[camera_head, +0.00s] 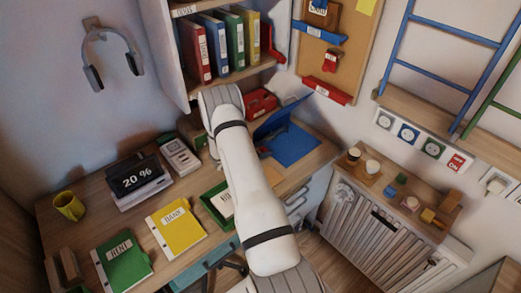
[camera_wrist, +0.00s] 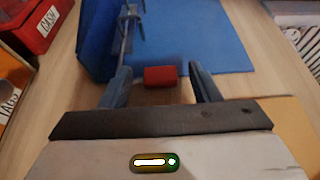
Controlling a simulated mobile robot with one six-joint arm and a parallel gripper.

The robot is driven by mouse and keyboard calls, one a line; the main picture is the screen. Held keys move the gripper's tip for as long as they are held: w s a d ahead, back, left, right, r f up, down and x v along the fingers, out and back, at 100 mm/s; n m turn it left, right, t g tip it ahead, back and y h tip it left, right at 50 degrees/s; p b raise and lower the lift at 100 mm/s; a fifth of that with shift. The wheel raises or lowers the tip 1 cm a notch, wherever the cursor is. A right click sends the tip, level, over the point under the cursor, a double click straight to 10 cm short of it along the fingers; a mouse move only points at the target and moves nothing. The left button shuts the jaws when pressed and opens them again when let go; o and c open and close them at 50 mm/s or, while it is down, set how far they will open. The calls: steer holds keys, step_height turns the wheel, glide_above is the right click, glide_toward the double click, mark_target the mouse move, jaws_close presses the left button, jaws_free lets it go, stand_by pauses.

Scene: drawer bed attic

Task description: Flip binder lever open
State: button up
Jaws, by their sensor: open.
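The blue binder (camera_head: 297,147) lies open on the desk, with one cover raised at its left. In the wrist view the binder (camera_wrist: 205,30) fills the top, with a metal mechanism and rod (camera_wrist: 124,38) near its spine. A red cylindrical grip (camera_wrist: 160,76), apparently the lever's end, sits at the binder's near edge. My gripper (camera_wrist: 160,69) is open, with one finger on each side of the red grip. Gaps show between the grip and both fingers. In the head view my arm hides most of the gripper and the lever.
A red CASH box (camera_wrist: 34,22) stands left of the binder; it also shows in the head view (camera_head: 260,102). A green tray (camera_head: 217,205) lies on the desk near my arm. A shelf of binders (camera_head: 222,45) rises behind. A radiator (camera_head: 368,220) stands to the right.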

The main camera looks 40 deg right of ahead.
jaws_close()
stand_by(0.4)
steer(key=shift+a, duration=0.1)
